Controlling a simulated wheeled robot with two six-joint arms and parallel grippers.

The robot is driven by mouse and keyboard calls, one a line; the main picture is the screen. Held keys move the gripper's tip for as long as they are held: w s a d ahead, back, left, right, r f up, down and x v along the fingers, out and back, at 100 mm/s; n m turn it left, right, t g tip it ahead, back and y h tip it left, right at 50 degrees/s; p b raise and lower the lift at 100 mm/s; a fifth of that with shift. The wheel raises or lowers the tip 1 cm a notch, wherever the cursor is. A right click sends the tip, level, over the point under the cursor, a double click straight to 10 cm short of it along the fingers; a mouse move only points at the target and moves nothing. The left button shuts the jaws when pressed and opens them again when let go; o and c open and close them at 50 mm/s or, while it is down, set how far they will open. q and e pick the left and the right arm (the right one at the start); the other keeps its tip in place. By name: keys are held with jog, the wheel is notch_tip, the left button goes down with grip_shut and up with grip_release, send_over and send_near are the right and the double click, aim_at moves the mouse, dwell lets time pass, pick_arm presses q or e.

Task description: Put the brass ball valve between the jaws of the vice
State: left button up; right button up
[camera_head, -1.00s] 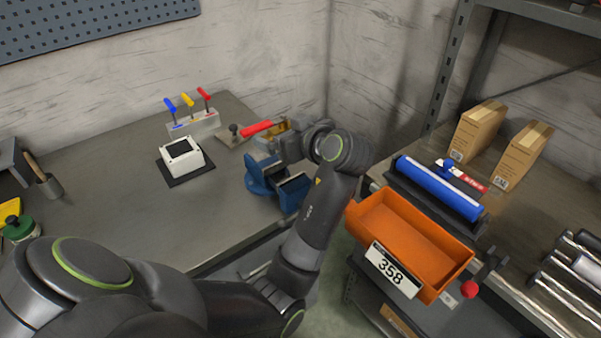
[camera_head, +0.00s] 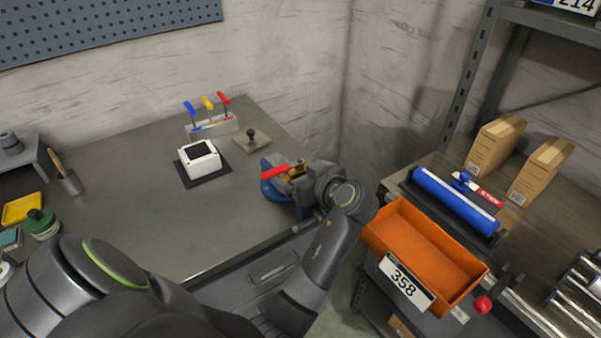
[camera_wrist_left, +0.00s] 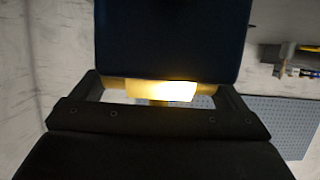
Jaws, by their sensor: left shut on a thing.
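The brass ball valve (camera_head: 297,170) has a red lever (camera_head: 272,172) that points left in the head view. My left gripper (camera_head: 304,174) is shut on the valve at the blue vice (camera_head: 269,188). The valve is over or at the top of the vice, and the gripper hides much of both. I cannot tell whether the valve is down between the jaws. In the left wrist view the bright brass valve body (camera_wrist_left: 162,91) lies between my fingers, close against a dark blue block, likely the vice (camera_wrist_left: 175,40). My right gripper is not in view.
A white box on a dark pad (camera_head: 200,158), a rack with coloured handles (camera_head: 212,124) and a small plate with a knob (camera_head: 253,140) stand behind and left of the vice. An orange bin (camera_head: 425,245) is at the right. The bench's middle is clear.

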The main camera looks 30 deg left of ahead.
pick_arm(q)
jog(key=shift+f+b, duration=0.45)
jog(key=shift+f, duration=0.15)
jog(key=o, duration=1)
jog(key=shift+r, duration=0.2)
